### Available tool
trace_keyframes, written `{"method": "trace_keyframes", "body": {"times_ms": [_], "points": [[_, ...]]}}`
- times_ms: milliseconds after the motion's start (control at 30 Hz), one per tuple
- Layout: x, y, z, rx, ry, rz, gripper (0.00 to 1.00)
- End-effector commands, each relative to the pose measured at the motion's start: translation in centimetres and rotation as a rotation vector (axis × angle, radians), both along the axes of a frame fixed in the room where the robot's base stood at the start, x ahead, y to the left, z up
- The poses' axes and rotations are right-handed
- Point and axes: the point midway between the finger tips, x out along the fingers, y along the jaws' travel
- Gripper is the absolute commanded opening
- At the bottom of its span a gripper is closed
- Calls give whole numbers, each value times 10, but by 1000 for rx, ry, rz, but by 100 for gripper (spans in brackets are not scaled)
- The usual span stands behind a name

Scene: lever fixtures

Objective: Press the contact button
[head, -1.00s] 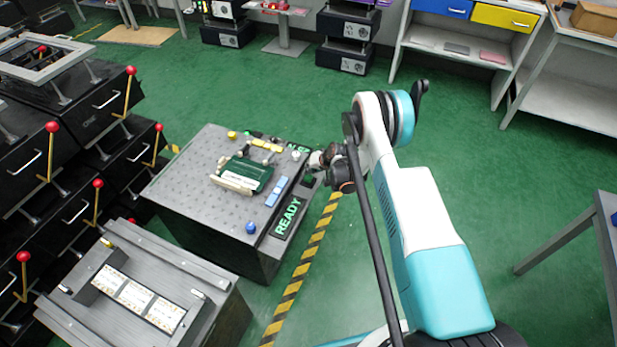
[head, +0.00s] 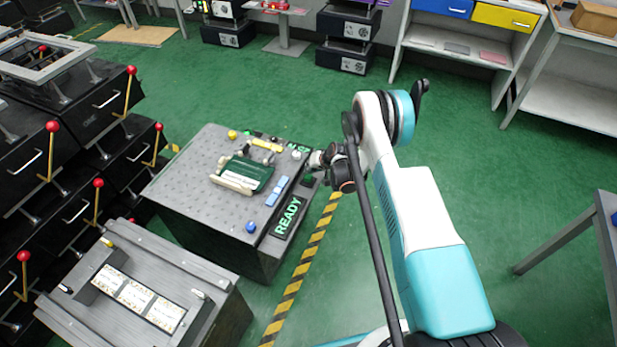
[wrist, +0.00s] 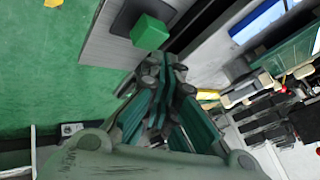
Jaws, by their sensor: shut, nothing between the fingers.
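A black workbench block (head: 190,217) with a perforated grey top carries a green-and-white fixture (head: 244,176). A small dark green square, which looks like the contact button (head: 307,181), sits at its right edge, above the lit READY panel (head: 288,216). My gripper (head: 316,160) is beside this edge, close to the green square; contact cannot be told. In the wrist view a bright green block (wrist: 150,32) sits on a grey surface just beyond the fingertips of my gripper (wrist: 165,68). The fingers are shut and empty, with a visible gap to the block.
Blue blocks (head: 277,190), a blue knob (head: 250,227) and a yellow ball (head: 232,134) are on the bench top. Black cabinets with red-knobbed levers (head: 98,184) stand left. A grey slotted table (head: 118,236) is at the front. Green floor is open behind.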

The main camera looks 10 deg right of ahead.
Motion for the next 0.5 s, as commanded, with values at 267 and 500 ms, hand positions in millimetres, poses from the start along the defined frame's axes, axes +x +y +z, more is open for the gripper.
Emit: {"method": "trace_keyframes", "body": {"times_ms": [267,500], "points": [[0,0,0,0,0,0,0],[0,0,7,0,0,0,0]]}}
